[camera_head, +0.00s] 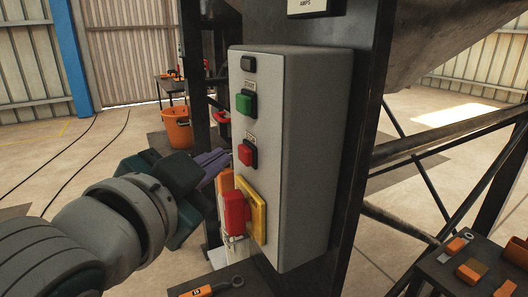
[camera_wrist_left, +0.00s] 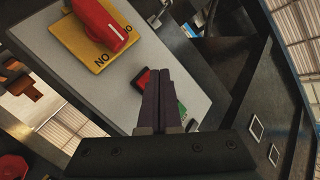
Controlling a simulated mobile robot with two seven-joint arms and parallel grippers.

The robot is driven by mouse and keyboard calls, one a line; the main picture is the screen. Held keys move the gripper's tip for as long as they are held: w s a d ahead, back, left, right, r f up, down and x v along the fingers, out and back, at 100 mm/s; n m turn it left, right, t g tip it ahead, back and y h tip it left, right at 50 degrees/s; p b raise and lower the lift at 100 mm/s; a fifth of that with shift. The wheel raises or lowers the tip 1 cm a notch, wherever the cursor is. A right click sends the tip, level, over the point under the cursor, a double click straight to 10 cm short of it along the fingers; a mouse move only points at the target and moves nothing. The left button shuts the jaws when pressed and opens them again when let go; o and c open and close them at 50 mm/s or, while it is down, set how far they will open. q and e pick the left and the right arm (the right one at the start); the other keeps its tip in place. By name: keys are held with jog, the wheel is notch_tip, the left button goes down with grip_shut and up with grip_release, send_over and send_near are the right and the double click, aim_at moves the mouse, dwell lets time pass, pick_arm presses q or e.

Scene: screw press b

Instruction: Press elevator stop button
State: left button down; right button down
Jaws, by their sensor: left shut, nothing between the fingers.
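A grey control box (camera_head: 300,150) is fixed to a dark steel post. Its front carries a black button (camera_head: 249,64), a green button (camera_head: 245,103), a red button (camera_head: 247,153) and a red rotary switch (camera_head: 235,212) on a yellow plate. My left gripper (camera_head: 224,160) is shut and empty, its purple fingers just left of the red button. In the left wrist view the shut fingertips (camera_wrist_left: 160,72) overlap the right side of the red button (camera_wrist_left: 141,79) and partly hide the green button (camera_wrist_left: 182,109). I cannot tell whether they touch the red button. My right gripper is not visible.
An orange bucket (camera_head: 177,128) stands on the floor behind my left arm. A dark table with orange items (camera_head: 471,271) is at the lower right. Steel braces (camera_head: 430,140) run right of the box. Open floor lies at the left.

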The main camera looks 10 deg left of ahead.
pick_arm(q)
jog(key=shift+s+a+p, duration=0.6)
jog(key=shift+s+a, duration=0.1)
jog(key=shift+a, duration=0.35)
jog(key=shift+s+a+p, duration=0.55)
jog(key=shift+s+a, duration=0.15)
jog(key=shift+a, duration=0.35)
